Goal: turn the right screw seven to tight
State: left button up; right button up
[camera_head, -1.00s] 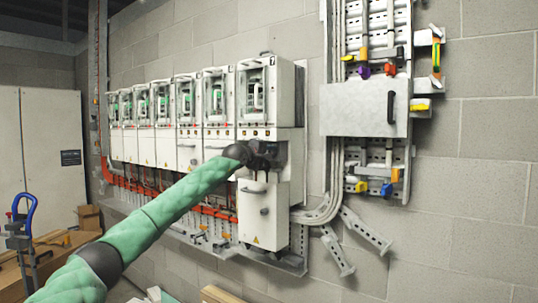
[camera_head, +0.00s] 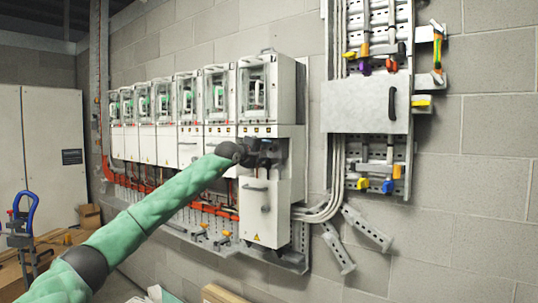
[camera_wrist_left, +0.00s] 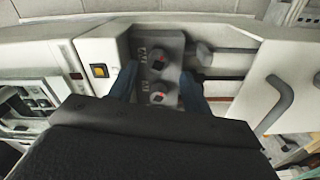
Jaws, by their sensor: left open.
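Drive seven (camera_head: 258,90) is the nearest, rightmost white unit of the row in the head view. My left gripper (camera_head: 266,152) is at its front, between the upper housing and the lower door, and hides the screws there. In the left wrist view a grey block (camera_wrist_left: 172,43) carries two round dark screws with red marks. Judging by the picture's turn, the upper one is the right screw (camera_wrist_left: 160,62) and the lower one the left screw (camera_wrist_left: 158,97). My left gripper's fingers (camera_wrist_left: 159,74) are open, one on each side of the block. I cannot tell whether they touch it. My right gripper is out of view.
The lower door (camera_head: 258,205) with its handle is just below the gripper. It also shows at the right in the left wrist view (camera_wrist_left: 292,62). A grey wall panel (camera_head: 368,104) hangs to the right. Several more drives stand to the left. The wall at lower right is bare.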

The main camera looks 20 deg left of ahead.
pick_arm(q)
jog(key=shift+b+v, duration=0.45)
jog(key=shift+v, duration=1.5)
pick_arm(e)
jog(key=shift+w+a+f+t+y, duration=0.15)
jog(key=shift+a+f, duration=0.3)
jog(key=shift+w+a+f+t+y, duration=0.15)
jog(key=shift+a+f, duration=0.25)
